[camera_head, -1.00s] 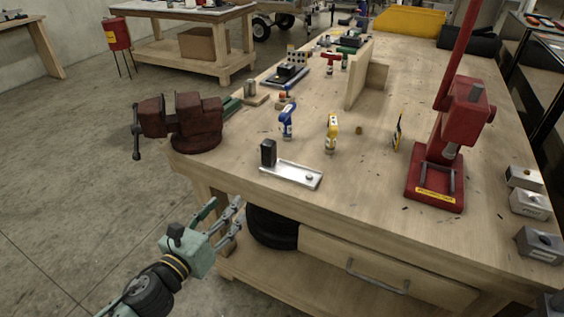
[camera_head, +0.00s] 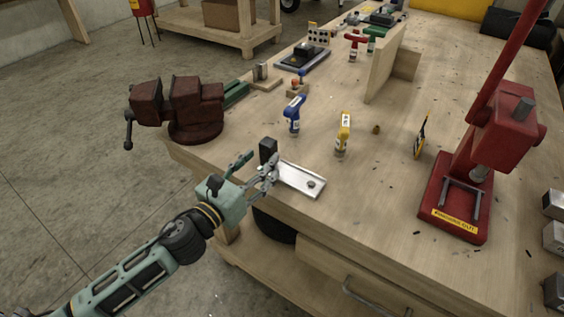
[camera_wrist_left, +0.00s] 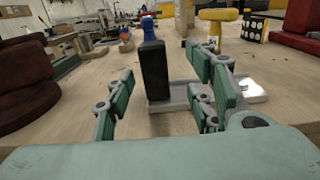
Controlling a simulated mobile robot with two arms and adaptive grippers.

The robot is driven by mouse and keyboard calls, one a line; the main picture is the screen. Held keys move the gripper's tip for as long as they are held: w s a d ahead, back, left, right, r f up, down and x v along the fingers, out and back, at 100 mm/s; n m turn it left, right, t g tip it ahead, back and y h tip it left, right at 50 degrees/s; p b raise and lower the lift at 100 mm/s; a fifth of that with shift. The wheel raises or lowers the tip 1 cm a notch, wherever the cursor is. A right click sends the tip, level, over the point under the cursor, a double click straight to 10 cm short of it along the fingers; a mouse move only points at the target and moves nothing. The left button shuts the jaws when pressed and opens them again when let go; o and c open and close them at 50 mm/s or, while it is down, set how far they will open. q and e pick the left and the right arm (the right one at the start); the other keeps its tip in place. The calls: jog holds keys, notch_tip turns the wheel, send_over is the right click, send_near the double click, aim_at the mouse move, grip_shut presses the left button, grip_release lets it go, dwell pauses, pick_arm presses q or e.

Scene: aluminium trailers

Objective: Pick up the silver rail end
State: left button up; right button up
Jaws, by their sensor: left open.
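The silver rail end (camera_head: 304,181) is a flat metal plate with a black upright block (camera_head: 268,150) at its left end. It lies near the front left edge of the workbench. My left gripper (camera_head: 258,169) is open at the bench edge, just in front of the black block. In the left wrist view the black block (camera_wrist_left: 155,72) stands between the open fingers, a little beyond them, and the silver plate (camera_wrist_left: 180,95) runs off to the right behind the right finger. I cannot tell whether any finger touches it. My right gripper is not in view.
A red vise (camera_head: 190,108) stands at the bench corner, left of the gripper. A blue drill (camera_head: 294,114) and a yellow drill (camera_head: 343,134) stand behind the rail end. A red press (camera_head: 470,170) stands to the right. Bare bench lies between the rail end and the press.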

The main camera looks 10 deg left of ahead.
aim_at(264, 156)
pick_arm(q)
jog(key=x, duration=0.3)
jog(key=p+x, duration=0.1)
jog(key=x, duration=0.1)
jog(key=shift+w+a+f, duration=0.2)
jog(key=shift+w+a, duration=0.05)
jog(key=shift+c, duration=0.4)
grip_shut()
